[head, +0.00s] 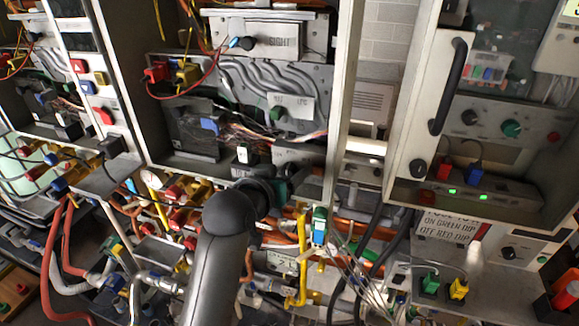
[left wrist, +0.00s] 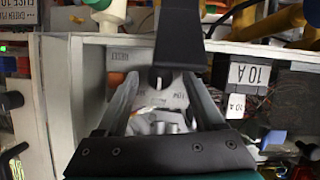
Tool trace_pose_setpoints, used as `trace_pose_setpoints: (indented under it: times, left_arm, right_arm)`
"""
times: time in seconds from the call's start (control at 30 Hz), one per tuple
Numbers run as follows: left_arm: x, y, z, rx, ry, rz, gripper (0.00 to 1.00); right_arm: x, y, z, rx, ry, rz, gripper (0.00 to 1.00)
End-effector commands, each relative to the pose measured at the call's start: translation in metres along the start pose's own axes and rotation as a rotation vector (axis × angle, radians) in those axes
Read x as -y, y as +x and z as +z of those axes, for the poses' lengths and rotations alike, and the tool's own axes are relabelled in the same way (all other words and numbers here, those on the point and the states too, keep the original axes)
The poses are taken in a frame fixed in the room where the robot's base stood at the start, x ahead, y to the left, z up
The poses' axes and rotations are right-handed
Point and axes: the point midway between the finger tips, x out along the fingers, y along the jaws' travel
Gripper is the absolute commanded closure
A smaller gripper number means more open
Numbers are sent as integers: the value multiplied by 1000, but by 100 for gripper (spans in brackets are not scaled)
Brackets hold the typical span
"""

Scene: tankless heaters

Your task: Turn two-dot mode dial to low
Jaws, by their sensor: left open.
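In the left wrist view a small black dial (left wrist: 162,78) sits on a pale grey panel (left wrist: 125,58) with small printed labels, one of which seems to read LOW. The dial lies between the two fingers of my left gripper (left wrist: 157,92), which is open. A dark bar of the gripper covers part of the view above the dial. I cannot tell whether the fingers touch it, and I cannot make out dots. In the head view my left gripper (head: 278,187) is at the lower edge of the middle cabinet; its fingers are mostly hidden, and so is the dial. My right gripper does not show.
The middle cabinet's pale upright frame (head: 343,100) stands right of my gripper. Yellow pipes (head: 302,255) and cables crowd the space below. A cabinet with a black handle (head: 450,85) is at right.

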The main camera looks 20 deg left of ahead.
Motion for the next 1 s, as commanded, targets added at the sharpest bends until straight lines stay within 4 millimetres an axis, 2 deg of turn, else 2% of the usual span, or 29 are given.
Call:
trace_pose_setpoints:
  times: [0.3,0.9,1.0]
  left_arm:
    - [0,0,1,0,0,0,33]
    - [0,0,0,0,0,0,100]
    - [0,0,0,0,0,0,100]
  right_arm:
    - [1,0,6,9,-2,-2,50]
    - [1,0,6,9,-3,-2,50]
    - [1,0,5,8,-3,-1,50]
